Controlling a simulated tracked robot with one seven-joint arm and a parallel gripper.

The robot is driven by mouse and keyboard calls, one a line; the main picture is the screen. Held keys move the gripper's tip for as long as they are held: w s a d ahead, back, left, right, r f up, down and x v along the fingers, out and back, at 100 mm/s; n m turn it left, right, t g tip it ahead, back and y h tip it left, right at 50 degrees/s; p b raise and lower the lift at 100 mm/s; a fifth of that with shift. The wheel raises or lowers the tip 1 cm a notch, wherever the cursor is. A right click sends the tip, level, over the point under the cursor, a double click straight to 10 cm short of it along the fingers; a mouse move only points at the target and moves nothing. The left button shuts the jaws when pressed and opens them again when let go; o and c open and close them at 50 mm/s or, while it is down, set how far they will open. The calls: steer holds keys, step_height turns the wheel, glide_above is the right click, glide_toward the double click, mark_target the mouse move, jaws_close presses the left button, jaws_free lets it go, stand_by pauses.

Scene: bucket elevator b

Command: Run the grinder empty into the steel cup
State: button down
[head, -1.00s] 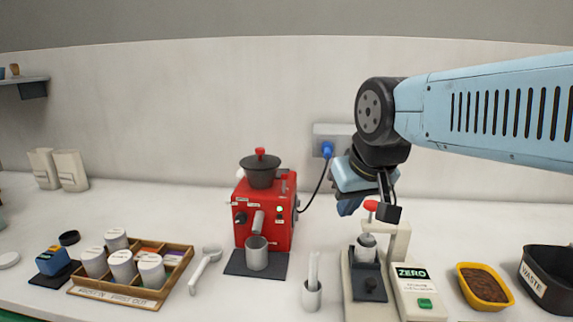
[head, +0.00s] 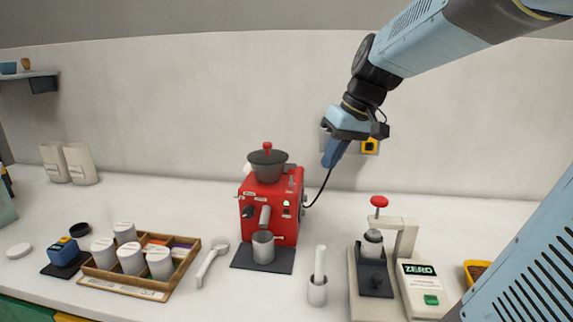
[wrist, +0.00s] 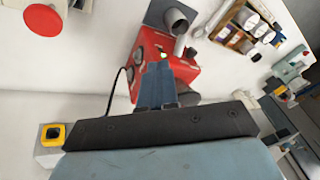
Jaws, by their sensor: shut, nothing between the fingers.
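The red grinder (head: 272,207) stands at the middle of the counter with a dark lidded hopper (head: 267,163) on top. A small green light shows on its front. The steel cup (head: 263,246) stands upright on the dark mat (head: 262,258), under the grinder's spout. My gripper (head: 331,160) is shut and empty, raised behind and to the right of the grinder, in front of the wall socket. In the wrist view the shut fingers (wrist: 157,84) overlap the grinder (wrist: 176,60); the cup (wrist: 178,20) shows beyond.
A press with a red knob (head: 379,202) and the ZERO scale (head: 418,285) stand to the right. The wooden tray (head: 150,283) holds several canisters at left. A black cord runs from grinder to socket (head: 371,146).

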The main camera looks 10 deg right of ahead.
steer(key=w+d+n+y, duration=0.3)
steer(key=w+d+y, duration=0.1)
steer(key=w, duration=1.1)
steer(key=shift+d+f+g, duration=0.3)
steer(key=shift+d+g, duration=0.1)
steer(key=shift+d, duration=0.2)
glide_toward(291, 179)
steer(key=w+f, duration=0.1)
steer(key=w+a+f, duration=0.1)
steer(key=f, duration=0.1)
steer(key=w+f, duration=0.1)
steer(key=shift+a+f, duration=0.15)
steer(key=shift+a, duration=0.25)
